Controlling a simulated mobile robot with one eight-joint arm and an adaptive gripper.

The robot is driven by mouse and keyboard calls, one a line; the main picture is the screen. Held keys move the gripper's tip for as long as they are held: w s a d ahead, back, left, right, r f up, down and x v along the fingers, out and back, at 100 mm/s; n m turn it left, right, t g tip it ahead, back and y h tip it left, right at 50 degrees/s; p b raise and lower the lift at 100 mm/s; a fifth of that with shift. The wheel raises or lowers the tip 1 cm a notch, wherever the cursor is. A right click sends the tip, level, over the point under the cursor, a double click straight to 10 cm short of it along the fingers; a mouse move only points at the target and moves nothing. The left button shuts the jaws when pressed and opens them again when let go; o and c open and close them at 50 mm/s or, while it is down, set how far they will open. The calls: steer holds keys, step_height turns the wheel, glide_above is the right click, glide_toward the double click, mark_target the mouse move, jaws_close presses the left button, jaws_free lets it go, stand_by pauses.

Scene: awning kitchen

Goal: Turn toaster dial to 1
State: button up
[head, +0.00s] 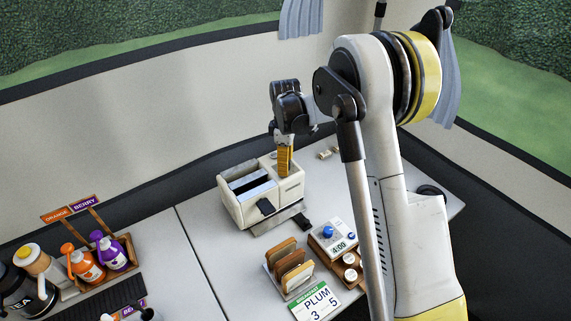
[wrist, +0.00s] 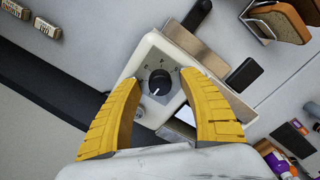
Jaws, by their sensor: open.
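The white toaster (head: 291,190) stands on the light counter, with two slots in its top and a dark lever at its front. In the wrist view its pale body (wrist: 146,52) carries a round dark dial (wrist: 160,81) with a white pointer line towards the lower edge of the picture. Small marks surround the dial, too small to read. My gripper (head: 285,172) is over the toaster's far right end, pointing down. In the wrist view my gripper's yellow fingers (wrist: 161,79) are open, one on each side of the dial. I cannot tell whether they touch it.
A rack of bread slices (head: 289,267), a card reading "PLUM 3 5" (head: 316,302) and a timer showing 4:09 (head: 335,240) are in front of the toaster. Orange and purple bottles (head: 112,253) stand in a wooden caddy at left. A dark wall edge runs behind the counter.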

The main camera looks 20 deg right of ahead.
step_height(320, 180, up, 12)
stand_by(0.4)
steer(key=shift+f, duration=0.1)
steer(key=s+r+m+t, duration=0.3)
steer(key=s+r+m, duration=0.2)
steer(key=s+r, duration=0.6)
steer(key=s+f+m+t, duration=0.2)
steer(key=s+m, duration=0.2)
steer(key=s, duration=0.5)
steer(key=s+f+m+t, duration=0.2)
steer(key=s+f+m, duration=0.1)
steer(key=s, duration=0.6)
steer(key=shift+s+m, duration=0.4)
steer(key=shift+c, duration=0.3)
